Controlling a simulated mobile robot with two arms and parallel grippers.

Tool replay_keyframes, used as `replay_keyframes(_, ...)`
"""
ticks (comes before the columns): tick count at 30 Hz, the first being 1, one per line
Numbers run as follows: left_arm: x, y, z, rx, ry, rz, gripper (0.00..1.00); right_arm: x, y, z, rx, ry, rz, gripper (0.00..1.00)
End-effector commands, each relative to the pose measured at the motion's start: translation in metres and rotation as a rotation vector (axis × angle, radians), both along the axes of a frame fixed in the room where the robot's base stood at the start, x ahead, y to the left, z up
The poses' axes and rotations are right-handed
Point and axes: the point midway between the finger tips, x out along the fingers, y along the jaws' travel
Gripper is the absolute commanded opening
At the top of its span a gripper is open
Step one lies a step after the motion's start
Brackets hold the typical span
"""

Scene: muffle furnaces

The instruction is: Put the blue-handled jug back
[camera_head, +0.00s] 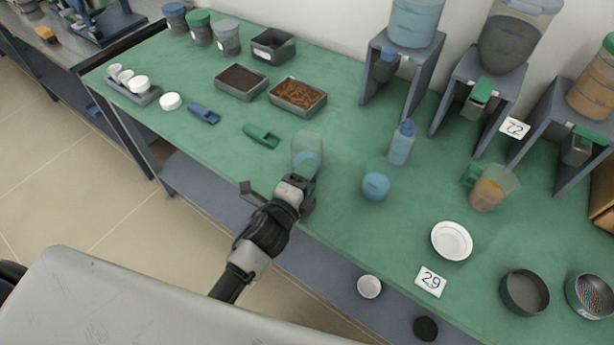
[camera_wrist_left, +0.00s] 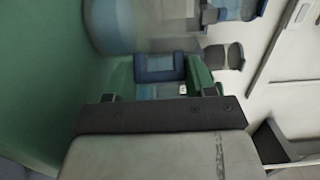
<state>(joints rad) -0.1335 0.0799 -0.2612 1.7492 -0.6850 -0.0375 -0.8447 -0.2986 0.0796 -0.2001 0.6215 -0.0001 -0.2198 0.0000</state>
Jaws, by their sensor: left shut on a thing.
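The blue-handled jug (camera_head: 308,150) is a clear cup with pale blue at its bottom, near the front edge of the green bench. My left gripper (camera_head: 302,184) is at its near side. In the left wrist view, the green finger pads of the gripper (camera_wrist_left: 165,80) close around the blue handle (camera_wrist_left: 160,66), and the clear jug body (camera_wrist_left: 112,22) is beyond it. The gripper largely hides the handle in the head view. I cannot tell whether the jug's base touches the bench. My right gripper is not in view.
Farther right are a green-handled jug (camera_head: 493,188) and a white dish (camera_head: 452,240). Grey dispenser stands (camera_head: 405,62) line the back. Trays (camera_head: 297,97) sit behind. Bench (camera_head: 335,215) is clear between jugs.

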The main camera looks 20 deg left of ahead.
Motion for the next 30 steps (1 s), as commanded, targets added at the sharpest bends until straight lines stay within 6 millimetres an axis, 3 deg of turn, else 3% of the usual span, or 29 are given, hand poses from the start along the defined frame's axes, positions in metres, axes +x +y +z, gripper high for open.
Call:
replay_keyframes(9,0.000,0.000,-0.003,0.001,-0.001,0.000,0.07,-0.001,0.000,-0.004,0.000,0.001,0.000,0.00)
replay_keyframes(10,0.000,0.000,-0.004,0.001,0.000,0.000,0.56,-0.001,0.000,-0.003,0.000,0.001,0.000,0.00)
replay_keyframes(15,0.000,0.000,-0.002,0.001,0.000,0.000,0.80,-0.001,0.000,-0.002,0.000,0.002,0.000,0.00)
replay_keyframes(25,0.000,0.000,0.003,0.001,-0.001,0.000,0.80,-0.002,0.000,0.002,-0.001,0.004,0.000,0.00)
replay_keyframes(30,-0.024,0.006,-0.002,0.002,0.003,0.000,0.80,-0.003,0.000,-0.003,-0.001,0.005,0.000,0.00)
